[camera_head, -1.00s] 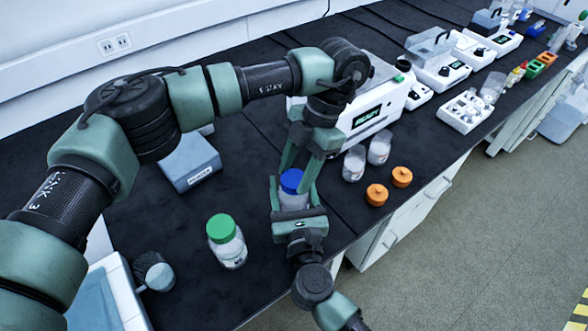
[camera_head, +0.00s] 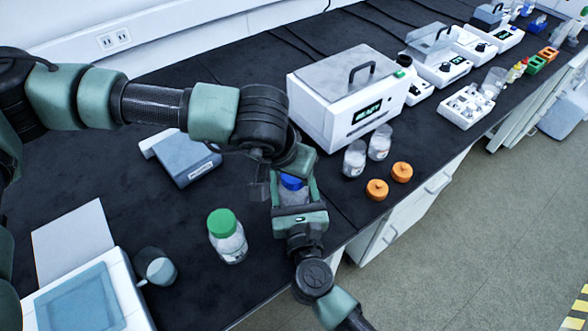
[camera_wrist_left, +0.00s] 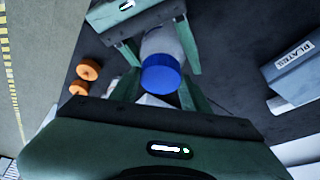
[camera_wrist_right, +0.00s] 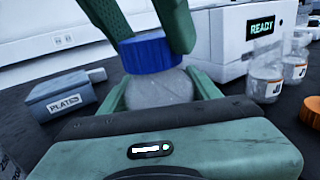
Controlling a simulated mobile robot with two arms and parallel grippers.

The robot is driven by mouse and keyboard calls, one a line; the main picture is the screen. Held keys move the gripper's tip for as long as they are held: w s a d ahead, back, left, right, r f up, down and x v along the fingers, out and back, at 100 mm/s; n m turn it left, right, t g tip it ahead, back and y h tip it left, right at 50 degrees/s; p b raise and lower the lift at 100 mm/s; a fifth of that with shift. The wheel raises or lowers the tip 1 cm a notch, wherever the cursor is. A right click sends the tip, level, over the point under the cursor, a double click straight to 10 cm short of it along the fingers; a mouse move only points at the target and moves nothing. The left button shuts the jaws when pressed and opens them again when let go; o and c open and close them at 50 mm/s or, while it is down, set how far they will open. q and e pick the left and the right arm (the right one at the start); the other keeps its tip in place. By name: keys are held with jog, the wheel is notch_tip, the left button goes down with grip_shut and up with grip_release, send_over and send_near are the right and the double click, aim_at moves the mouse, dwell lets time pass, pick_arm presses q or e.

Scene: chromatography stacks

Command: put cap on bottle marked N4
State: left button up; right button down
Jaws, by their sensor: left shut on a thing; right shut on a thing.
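A clear bottle (camera_wrist_right: 160,90) stands at the bench front with a blue cap (camera_head: 293,182) at its mouth. The blue cap also shows in the left wrist view (camera_wrist_left: 160,76) and right wrist view (camera_wrist_right: 150,55), level or nearly so and touching the bottle top. My right gripper (camera_head: 294,198) is shut on the bottle's body from the front. My left gripper (camera_wrist_right: 152,42) comes from above, its fingers on either side of the blue cap, shut on it. I cannot read any N4 mark; the bottle's label is hidden.
A green-capped bottle (camera_head: 227,236) stands to the left. Two open bottles (camera_head: 355,158) (camera_head: 379,142) and two orange caps (camera_head: 377,190) (camera_head: 401,172) are to the right. A white "READY" machine (camera_head: 345,95) and a grey-blue plate device (camera_head: 186,160) stand behind. A beaker (camera_head: 155,268) is front left.

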pick_arm(q)
jog(key=o, duration=1.3)
jog(key=shift+r, duration=2.25)
jog(key=shift+c, duration=0.4)
jog(key=shift+n, duration=0.3)
